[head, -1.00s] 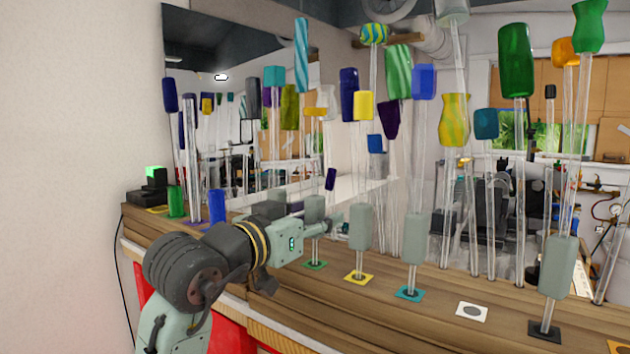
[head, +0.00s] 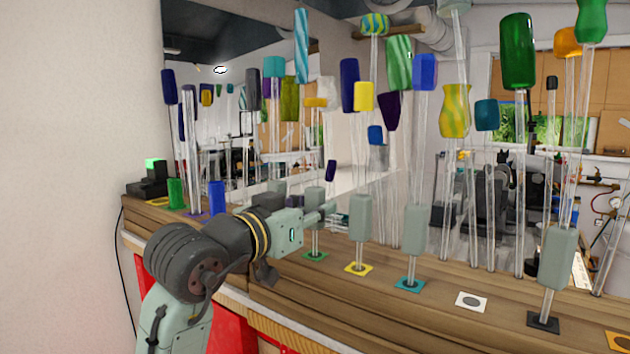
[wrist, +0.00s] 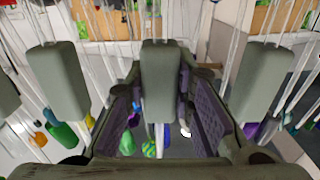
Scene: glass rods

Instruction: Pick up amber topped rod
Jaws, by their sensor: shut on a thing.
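My gripper (head: 338,209) reaches right from my arm in the head view, at the grey-green sleeve (head: 361,218) of the rod over the yellow tile. In the wrist view, an upside-down view, its dark pads (wrist: 160,118) stand either side of the middle sleeve (wrist: 156,80); my gripper is shut on that sleeve. The rod appears to stand on its yellow tile (head: 370,271). An amber-yellow top (head: 363,96) shows above it, though crowded rods make the link hard to trace. An orange top (head: 316,102) is farther left, and another (head: 568,42) at upper right.
Neighbouring sleeved rods stand close on both sides, over the green (head: 316,255) and teal (head: 409,286) tiles. Another sleeve (head: 556,258) is at right over a black tile. A white tile (head: 471,301) is empty. Many glass rods crowd behind; a wall is at left.

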